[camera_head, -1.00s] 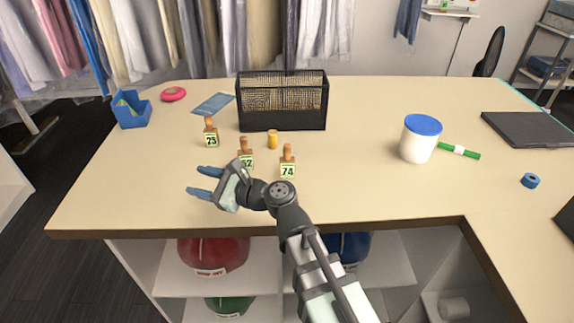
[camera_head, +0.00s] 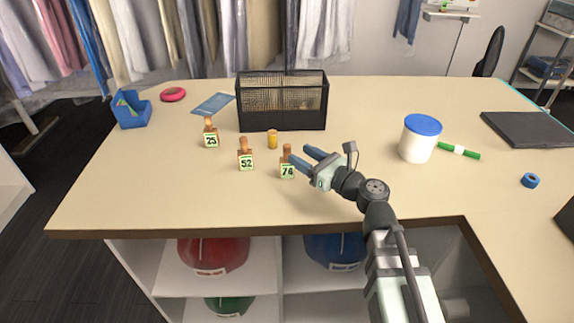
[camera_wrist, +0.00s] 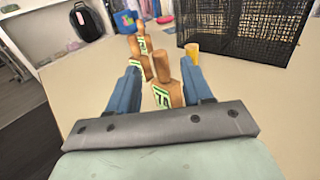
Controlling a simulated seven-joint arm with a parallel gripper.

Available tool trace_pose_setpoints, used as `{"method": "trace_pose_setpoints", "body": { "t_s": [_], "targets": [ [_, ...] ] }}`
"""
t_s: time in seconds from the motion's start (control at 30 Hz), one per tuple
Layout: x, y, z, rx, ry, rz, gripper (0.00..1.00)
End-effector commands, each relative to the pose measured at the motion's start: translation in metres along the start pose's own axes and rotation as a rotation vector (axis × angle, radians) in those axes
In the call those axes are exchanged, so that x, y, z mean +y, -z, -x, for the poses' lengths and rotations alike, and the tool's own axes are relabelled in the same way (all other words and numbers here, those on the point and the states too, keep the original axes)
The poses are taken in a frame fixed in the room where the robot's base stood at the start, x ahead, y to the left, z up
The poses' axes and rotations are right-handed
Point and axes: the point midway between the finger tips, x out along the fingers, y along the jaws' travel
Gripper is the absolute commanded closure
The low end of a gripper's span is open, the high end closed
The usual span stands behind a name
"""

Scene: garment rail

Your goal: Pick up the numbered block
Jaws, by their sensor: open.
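Three wooden numbered blocks with knob handles and green-edged number labels stand on the table: block 25 (camera_head: 211,140), block 52 (camera_head: 246,160) and block 74 (camera_head: 287,171). My gripper (camera_head: 300,156) is open and comes in from the right, its blue fingertips close to block 74. In the wrist view, block 74 (camera_wrist: 168,95) appears between my gripper's fingers (camera_wrist: 159,70); I cannot tell if either finger touches it. The other two blocks show farther off, partly overlapping.
A black mesh basket (camera_head: 283,121) stands behind the blocks, with a small yellow cylinder (camera_head: 272,140) before it. A white tub with a blue lid (camera_head: 419,140) and a green marker (camera_head: 460,151) are to the right. The front left of the table is clear.

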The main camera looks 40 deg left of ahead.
Motion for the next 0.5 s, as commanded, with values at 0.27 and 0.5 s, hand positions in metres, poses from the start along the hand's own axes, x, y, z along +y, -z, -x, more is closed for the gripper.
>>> {"method": "trace_pose_setpoints", "body": {
  "t_s": [0.27, 0.5],
  "targets": [
    [0.0, 0.0, -0.021, 0.0, -0.002, 0.001, 0.5],
    [-0.001, 0.0, -0.051, 0.0, -0.003, 0.001, 0.5]
  ]
}}
